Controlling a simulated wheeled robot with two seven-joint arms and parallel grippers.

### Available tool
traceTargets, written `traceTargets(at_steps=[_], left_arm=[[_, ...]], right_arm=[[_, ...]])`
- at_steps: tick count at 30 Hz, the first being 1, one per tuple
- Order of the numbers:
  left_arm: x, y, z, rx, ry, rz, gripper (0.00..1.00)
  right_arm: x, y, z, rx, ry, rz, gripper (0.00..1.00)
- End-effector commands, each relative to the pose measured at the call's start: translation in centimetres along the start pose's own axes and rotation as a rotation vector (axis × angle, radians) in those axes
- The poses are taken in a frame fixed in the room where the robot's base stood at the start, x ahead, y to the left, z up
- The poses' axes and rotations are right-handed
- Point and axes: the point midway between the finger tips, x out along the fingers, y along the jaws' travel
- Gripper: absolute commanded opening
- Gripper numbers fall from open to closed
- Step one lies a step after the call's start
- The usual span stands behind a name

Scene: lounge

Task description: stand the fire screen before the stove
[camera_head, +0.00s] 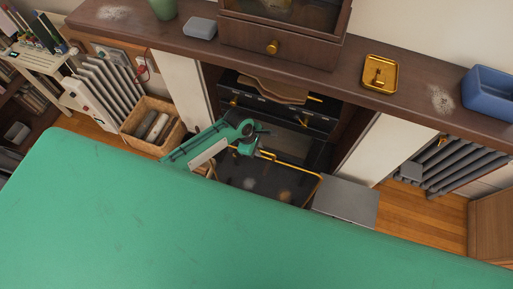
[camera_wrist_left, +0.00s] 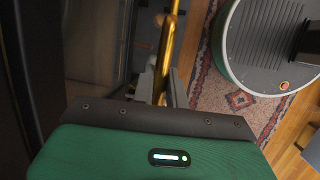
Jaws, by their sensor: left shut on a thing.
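The fire screen (camera_head: 297,166) shows as a thin gold frame in front of the stove, in the middle of the head view. My left gripper (camera_head: 260,153) is shut on its top gold rail. In the left wrist view the gold rail (camera_wrist_left: 167,45) runs between the fingers of the left gripper (camera_wrist_left: 163,88). The dark stove (camera_head: 285,117) with brass knobs stands in the recess under the mantel. The screen's lower part is mostly hidden by my green body, so I cannot tell whether its feet touch the floor. My right gripper is not in view.
The dark wooden mantel (camera_head: 408,98) holds a brass tray (camera_head: 380,72) and a blue bin (camera_head: 488,92). A log basket (camera_head: 153,125) stands left of the recess, a grey metal box (camera_head: 346,202) at the right. A patterned rug (camera_wrist_left: 240,98) lies on the floor.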

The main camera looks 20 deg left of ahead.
Motion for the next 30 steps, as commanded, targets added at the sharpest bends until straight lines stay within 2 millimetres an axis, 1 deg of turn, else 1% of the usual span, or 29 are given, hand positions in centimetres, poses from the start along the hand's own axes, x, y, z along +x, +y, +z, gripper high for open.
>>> traceTargets(at_steps=[3,4,6,7,12,16,20,23,30], left_arm=[[0.1,-0.3,0.1,0.001,-0.001,-0.006,0.00],[0.4,-0.6,0.0,0.000,0.002,-0.012,0.20],[0.4,-0.5,0.0,0.000,0.002,-0.012,0.34],[0.4,-0.5,0.0,0.000,0.001,-0.011,0.36],[0.3,-0.4,0.0,0.000,0.001,-0.009,0.36],[0.1,-0.3,0.0,0.000,0.001,-0.008,0.36],[-1.0,-0.3,0.0,0.000,0.000,-0.006,0.36],[-2.5,-0.3,0.0,0.001,0.000,-0.005,0.36],[-7.5,-0.2,0.0,0.001,-0.001,-0.004,0.36]], right_arm=[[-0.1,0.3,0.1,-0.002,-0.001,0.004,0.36],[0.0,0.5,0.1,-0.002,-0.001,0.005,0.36],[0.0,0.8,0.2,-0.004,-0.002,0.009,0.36],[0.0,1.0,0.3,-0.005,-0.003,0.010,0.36],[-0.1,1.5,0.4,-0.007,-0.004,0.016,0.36],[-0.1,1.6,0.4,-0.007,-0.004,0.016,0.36],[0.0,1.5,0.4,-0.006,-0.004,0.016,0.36],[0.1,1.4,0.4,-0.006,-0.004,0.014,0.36],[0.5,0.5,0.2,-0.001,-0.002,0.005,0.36]])
